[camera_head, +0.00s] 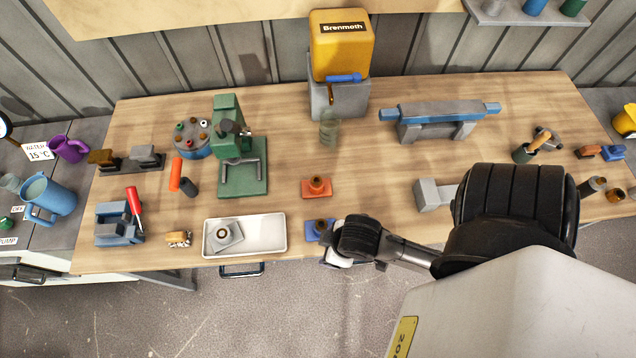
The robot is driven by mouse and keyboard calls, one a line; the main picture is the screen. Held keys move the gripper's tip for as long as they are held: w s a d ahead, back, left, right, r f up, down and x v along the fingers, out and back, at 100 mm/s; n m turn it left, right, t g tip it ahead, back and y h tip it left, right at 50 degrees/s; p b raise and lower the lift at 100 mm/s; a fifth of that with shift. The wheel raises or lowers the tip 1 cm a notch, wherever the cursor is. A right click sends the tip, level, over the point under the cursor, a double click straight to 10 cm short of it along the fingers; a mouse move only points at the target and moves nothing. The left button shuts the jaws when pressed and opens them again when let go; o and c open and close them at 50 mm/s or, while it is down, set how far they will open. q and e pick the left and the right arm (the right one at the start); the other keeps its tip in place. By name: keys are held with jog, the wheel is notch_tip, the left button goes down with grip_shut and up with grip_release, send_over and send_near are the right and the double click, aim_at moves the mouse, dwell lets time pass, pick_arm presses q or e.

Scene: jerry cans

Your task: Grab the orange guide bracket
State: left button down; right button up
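The likely orange guide bracket (316,187) is an orange block with a raised round part, lying flat near the middle of the wooden table (380,175). It stands free, with nothing touching it. My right arm comes in from the lower right. Its gripper (338,260) is at the table's front edge, below and slightly right of the orange bracket and apart from it. The wrist hides most of the fingers, so I cannot see whether they are open. My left gripper is not in view.
A similar blue block (318,229) sits beside my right wrist, partly hidden. A white tray (274,247) with a grey plate lies to the left. A green press (240,150), a yellow dispenser (341,45) and a blue-topped fixture (440,112) stand behind. The table around the bracket is clear.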

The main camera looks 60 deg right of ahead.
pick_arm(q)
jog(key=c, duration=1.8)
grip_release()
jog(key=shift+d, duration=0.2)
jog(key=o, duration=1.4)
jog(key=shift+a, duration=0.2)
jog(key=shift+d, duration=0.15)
